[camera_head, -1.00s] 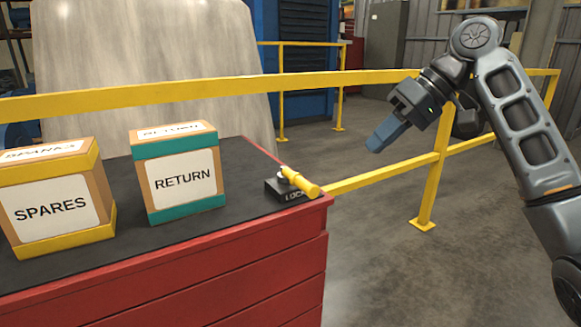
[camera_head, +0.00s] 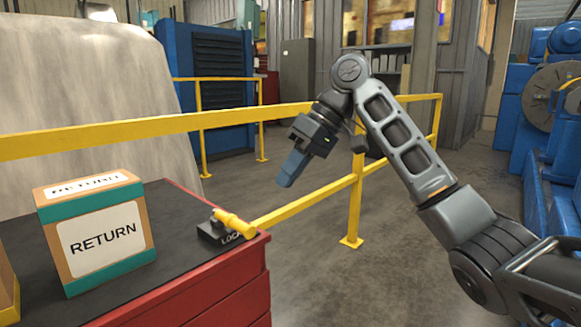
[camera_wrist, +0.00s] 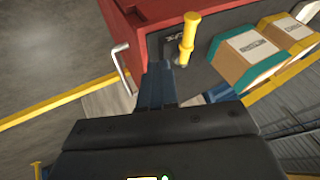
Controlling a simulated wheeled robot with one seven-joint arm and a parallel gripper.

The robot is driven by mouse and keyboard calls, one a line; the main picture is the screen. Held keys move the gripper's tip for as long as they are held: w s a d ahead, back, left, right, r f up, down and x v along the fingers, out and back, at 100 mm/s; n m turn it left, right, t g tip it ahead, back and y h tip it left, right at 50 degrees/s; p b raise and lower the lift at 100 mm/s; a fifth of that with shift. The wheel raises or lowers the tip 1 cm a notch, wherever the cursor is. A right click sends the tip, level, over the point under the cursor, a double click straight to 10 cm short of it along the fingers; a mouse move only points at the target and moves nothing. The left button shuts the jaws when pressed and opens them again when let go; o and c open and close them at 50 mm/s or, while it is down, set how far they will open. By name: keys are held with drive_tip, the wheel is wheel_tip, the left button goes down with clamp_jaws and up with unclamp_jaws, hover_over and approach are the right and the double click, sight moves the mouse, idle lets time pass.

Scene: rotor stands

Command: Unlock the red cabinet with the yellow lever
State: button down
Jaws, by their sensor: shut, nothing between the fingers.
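The red cabinet (camera_head: 232,297) stands at the lower left in the head view, with a dark top. The yellow lever (camera_head: 235,223) sits on a black block (camera_head: 213,232) with partly readable white lettering, at the cabinet top's right corner. In the wrist view the lever (camera_wrist: 188,38) stands near the top centre, beyond my fingers, and the cabinet (camera_wrist: 170,12) fills the upper middle. My gripper (camera_head: 287,179) is shut and empty. It hangs in the air right of the lever, apart from it, with blue fingers pointing down-left. The fingers (camera_wrist: 157,72) also show in the wrist view.
The RETURN box (camera_head: 100,240) stands on the cabinet top, left of the lever. A yellow railing (camera_head: 290,205) runs behind the cabinet and past my gripper. A metal handle (camera_wrist: 122,62) shows on the cabinet's side. Blue machinery (camera_head: 555,150) stands far right. Open floor lies right of the cabinet.

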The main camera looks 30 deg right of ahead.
sight(231, 224)
drive_tip(key=a+f+p, duration=0.1)
drive_tip(key=a+f, duration=0.4)
drive_tip(key=a, duration=0.1)
drive_tip(key=shift+a+f, duration=0.4)
